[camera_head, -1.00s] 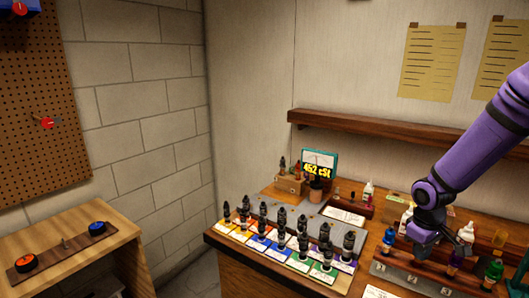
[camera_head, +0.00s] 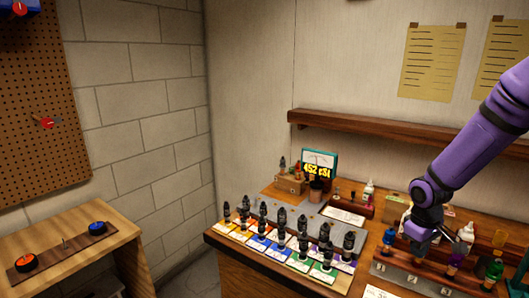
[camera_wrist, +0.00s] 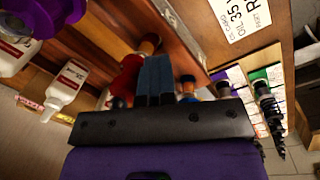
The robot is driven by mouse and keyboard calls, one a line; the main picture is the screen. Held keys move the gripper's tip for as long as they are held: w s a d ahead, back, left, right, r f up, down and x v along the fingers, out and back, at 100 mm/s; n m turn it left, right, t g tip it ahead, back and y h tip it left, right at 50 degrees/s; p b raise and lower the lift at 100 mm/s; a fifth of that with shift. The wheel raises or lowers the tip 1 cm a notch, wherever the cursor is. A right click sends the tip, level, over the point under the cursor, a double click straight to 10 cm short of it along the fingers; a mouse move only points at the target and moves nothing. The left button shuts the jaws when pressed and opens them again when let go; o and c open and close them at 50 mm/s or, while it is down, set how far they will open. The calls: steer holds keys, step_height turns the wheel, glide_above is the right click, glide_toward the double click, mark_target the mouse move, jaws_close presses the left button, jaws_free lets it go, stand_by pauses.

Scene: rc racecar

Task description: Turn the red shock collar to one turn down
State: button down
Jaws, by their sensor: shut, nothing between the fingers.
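Several dark coil-over shocks stand in rows on coloured cards on the workbench (camera_head: 230,262), left of my arm. One of the cards is red-orange (camera_head: 278,254), but the shocks are too small to tell a red collar or its setting. A dark shock (camera_wrist: 270,110) also shows at the right of the wrist view. My gripper (camera_head: 424,240) is well to the right of the shocks, over the bottle rack. In the wrist view its blue-grey fingers (camera_wrist: 154,76) are together and hold nothing.
A wooden shelf (camera_head: 400,132) runs along the wall. A side table (camera_head: 65,232) stands at the left.

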steer(key=shift+w+a, duration=0.2)
steer(key=shift+w, duration=0.5)
stand_by(0.3)
steer(key=shift+a, duration=0.15)
steer(key=shift+a+r, duration=0.1)
steer(key=shift+a, duration=0.15)
steer(key=r, duration=0.5)
steer(key=shift+w+d+r, duration=0.3)
steer(key=shift+d+r, duration=0.05)
steer(key=shift+r, duration=0.05)
steer(key=shift+s+d+f, duration=0.1)
steer(key=shift+s+f, duration=0.4)
steer(key=shift+f, duration=0.5)
steer(key=shift+s+d+f, duration=0.15)
steer(key=shift+s+f, duration=0.4)
steer(key=shift+f, duration=0.45)
steer(key=shift+s+d+f, duration=0.1)
steer(key=shift+s+f, duration=0.4)
steer(key=shift+f, duration=0.5)
steer(key=shift+w+d, duration=0.2)
steer(key=shift+w, duration=0.05)
